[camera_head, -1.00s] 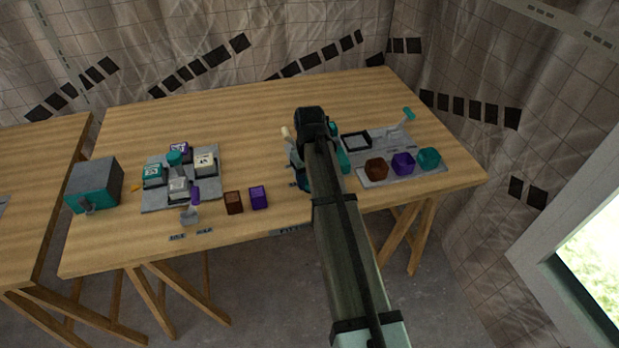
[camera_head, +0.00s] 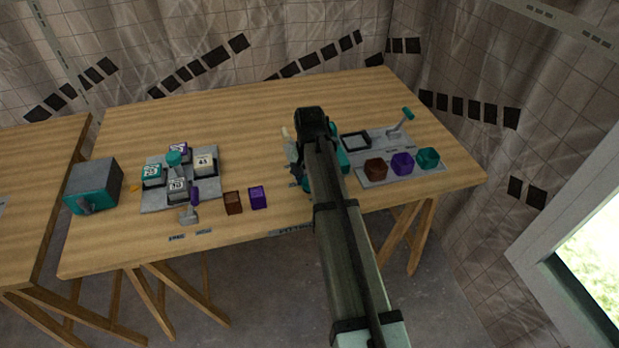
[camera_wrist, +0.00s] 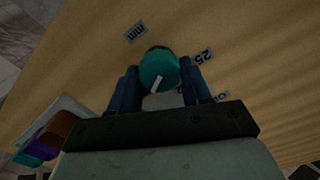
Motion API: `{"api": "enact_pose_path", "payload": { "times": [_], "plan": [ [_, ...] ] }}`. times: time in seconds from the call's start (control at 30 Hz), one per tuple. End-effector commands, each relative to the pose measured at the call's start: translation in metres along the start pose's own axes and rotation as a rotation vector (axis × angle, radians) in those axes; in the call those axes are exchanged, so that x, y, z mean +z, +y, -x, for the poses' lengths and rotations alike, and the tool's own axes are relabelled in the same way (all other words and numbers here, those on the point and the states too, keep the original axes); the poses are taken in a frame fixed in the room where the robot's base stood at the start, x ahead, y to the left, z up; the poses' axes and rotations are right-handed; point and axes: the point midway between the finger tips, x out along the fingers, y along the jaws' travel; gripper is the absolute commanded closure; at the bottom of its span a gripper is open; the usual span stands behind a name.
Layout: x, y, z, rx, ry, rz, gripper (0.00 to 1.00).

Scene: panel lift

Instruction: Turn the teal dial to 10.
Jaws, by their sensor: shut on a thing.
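The teal dial (camera_wrist: 159,68) is round and shows between my fingers in the wrist view. A white pointer mark on it points down and slightly left in that picture. My gripper (camera_wrist: 161,74) is shut on the dial, with one dark blue finger on each side. A tag reading 25 (camera_wrist: 204,56) lies right of the dial, and a tag that seems to read mm (camera_wrist: 135,32) lies up and left. In the head view my own arm hides the dial.
A grey panel (camera_head: 372,184) with brown, purple and teal knobs stands right of my arm. A grey board (camera_head: 150,204) with numbered blocks lies left, near brown (camera_head: 233,203) and purple (camera_head: 257,197) blocks. A grey and teal box (camera_head: 93,186) stands far left. The back of the table is clear.

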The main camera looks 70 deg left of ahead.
Motion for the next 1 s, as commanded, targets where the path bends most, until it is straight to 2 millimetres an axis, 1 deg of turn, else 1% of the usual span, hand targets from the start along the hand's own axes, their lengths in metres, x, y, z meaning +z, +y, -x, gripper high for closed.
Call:
{"api": "enact_pose_path", "payload": {
  "times": [0.5,0.53,0.77,1.0],
  "plan": [
    [-0.0001,-0.0001,-0.0001,0.000,0.000,-0.018,0.83],
    [0.0000,0.0000,-0.0001,0.000,0.000,-0.018,0.49],
    [0.0000,0.0000,-0.0001,0.000,0.000,-0.017,0.27],
    [-0.0001,0.0001,0.0004,0.000,0.000,-0.016,0.27]
  ]
}}
